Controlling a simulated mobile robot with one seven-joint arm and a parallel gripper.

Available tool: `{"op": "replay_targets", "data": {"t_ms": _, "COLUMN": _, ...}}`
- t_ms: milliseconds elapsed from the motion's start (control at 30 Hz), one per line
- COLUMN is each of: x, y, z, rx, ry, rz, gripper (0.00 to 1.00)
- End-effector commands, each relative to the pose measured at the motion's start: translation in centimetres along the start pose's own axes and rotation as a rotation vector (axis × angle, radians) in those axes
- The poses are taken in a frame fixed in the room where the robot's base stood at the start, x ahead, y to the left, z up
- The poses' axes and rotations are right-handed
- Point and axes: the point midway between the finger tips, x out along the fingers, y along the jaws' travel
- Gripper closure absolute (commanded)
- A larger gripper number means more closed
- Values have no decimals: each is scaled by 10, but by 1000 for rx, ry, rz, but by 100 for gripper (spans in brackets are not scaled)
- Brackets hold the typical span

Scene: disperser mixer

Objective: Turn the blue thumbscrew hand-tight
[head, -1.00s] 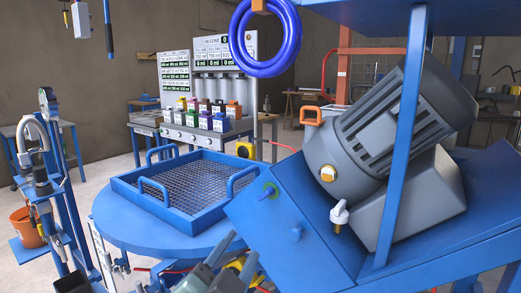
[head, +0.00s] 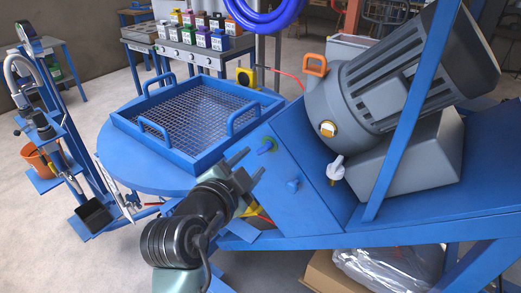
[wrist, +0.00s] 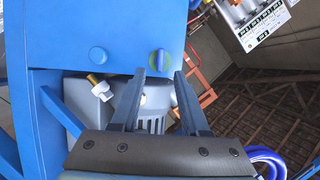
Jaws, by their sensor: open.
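The blue thumbscrew (head: 293,186) sticks out of the blue side panel of the mixer, below the grey motor. It shows as a round blue knob (wrist: 97,54) in the wrist view, left of my fingers. A green and blue knob (head: 267,145) sits further up on the same panel. In the wrist view this green and blue knob (wrist: 158,60) lies in line with the gap between my fingertips. My gripper (head: 247,167) is open and empty, to the left of the thumbscrew in the head view. My fingertips (wrist: 159,74) appear apart from both knobs.
The grey motor (head: 400,85) and a white-handled valve (head: 336,168) sit on the sloping panel. A blue framed mesh tray (head: 205,112) stands on the round blue table (head: 125,165) behind my arm. A blue post (head: 415,110) rises at the right.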

Motion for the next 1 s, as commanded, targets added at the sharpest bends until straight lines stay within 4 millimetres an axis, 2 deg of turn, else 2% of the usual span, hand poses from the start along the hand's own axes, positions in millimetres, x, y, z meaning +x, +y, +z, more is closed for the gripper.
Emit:
{"op": "replay_targets", "data": {"t_ms": 100, "x": 24, "y": 0, "z": 0, "rx": 1, "ry": 0, "rz": 2, "gripper": 55}}
{"op": "replay_targets", "data": {"t_ms": 333, "x": 54, "y": -1, "z": 0, "rx": 0, "ry": 0, "rz": -1, "gripper": 55}}
{"op": "replay_targets", "data": {"t_ms": 500, "x": 64, "y": -1, "z": 0, "rx": 0, "ry": 0, "rz": -2, "gripper": 55}}
{"op": "replay_targets", "data": {"t_ms": 800, "x": 65, "y": -1, "z": 0, "rx": 0, "ry": 0, "rz": -2, "gripper": 55}}
{"op": "replay_targets", "data": {"t_ms": 1000, "x": 65, "y": -1, "z": 0, "rx": 0, "ry": -1, "rz": -2, "gripper": 91}}
